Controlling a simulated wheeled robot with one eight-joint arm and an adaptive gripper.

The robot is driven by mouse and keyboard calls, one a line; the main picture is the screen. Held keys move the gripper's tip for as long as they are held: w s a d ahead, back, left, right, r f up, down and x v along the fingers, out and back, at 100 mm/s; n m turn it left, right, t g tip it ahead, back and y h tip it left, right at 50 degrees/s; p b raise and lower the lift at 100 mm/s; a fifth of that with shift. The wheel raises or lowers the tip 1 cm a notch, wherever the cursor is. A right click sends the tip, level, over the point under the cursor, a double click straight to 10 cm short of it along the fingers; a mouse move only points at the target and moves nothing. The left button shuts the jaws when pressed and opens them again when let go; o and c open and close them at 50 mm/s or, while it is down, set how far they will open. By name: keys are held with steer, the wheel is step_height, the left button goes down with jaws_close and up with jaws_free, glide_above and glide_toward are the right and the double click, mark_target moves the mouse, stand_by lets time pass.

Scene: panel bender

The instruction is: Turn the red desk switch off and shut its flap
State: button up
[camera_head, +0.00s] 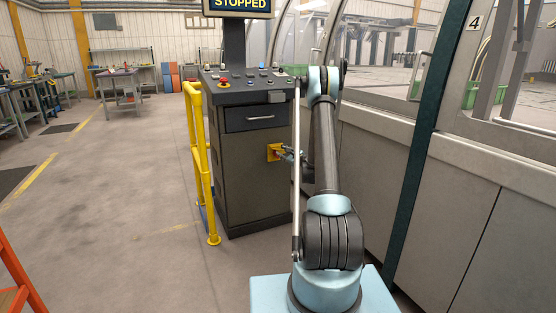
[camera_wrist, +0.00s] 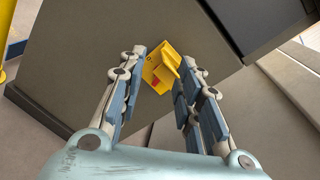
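The desk (camera_head: 250,165) is a dark grey console with a drawer. A yellow switch box (camera_head: 272,152) is on its side, low and facing my arm. In the wrist view the yellow box (camera_wrist: 158,70) shows between and just beyond my fingertips, with a small red part (camera_wrist: 154,83) at its lower edge. A yellow plate, seemingly the flap (camera_wrist: 171,57), stands out from the box on the right. My gripper (camera_wrist: 163,62) is open, its fingers apart on either side of the box. I cannot tell whether the right finger touches the flap. The switch's position is mostly hidden.
A yellow guard rail (camera_head: 207,165) stands left of the desk. The machine's grey lower panels (camera_head: 385,165) and a dark green post (camera_head: 425,130) are on the right. An orange ladder-like frame (camera_head: 15,280) is at lower left. The floor between is clear.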

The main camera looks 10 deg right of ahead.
steer(key=w+d+f+m+t+h, duration=0.15)
steer(key=d+f+m, duration=0.3)
steer(key=f, duration=0.45)
steer(key=x, duration=1.8)
steer(key=shift+r, duration=0.2)
steer(key=shift+w+t, duration=0.1)
steer(key=shift+t, duration=0.15)
jaws_close()
